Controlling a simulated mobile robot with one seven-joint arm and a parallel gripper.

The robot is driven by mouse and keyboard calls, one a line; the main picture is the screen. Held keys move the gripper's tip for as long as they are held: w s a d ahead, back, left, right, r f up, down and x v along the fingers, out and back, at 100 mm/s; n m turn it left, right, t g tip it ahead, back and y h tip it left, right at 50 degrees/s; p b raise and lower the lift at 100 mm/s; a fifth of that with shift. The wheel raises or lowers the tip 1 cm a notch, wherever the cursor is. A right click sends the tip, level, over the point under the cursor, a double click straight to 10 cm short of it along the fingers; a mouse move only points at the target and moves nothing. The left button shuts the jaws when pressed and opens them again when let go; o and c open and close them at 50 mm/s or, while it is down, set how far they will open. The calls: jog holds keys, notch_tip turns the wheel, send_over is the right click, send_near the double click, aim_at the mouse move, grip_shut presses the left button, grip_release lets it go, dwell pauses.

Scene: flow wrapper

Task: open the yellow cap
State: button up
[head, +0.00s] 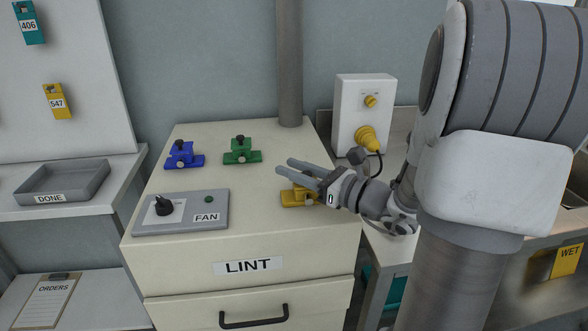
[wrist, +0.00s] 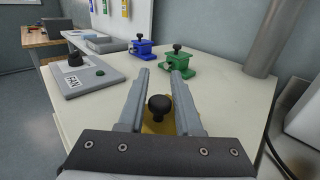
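The yellow cap (head: 294,198) sits on the front right of the cream LINT cabinet top, partly hidden behind my gripper. In the wrist view its yellow body (wrist: 158,127) shows between my fingers, with a black knob (wrist: 160,107) on top. My gripper (head: 285,167) reaches in from the right, over the cap, with its fingers pointing left. In the wrist view my gripper (wrist: 159,72) is open, one finger on each side of the knob, with gaps visible. The tips extend beyond the knob. Whether the fingers touch the yellow body is hidden.
A blue cap (head: 184,156) and a green cap (head: 242,152) stand farther back on the cabinet. A grey FAN panel (head: 190,222) with a black knob lies front left. A pipe (head: 289,65) rises behind. A white box with a yellow plug (head: 366,137) stands right.

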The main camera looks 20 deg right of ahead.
grip_shut()
jog(key=shift+r+p, duration=0.15)
jog(key=shift+p, duration=0.25)
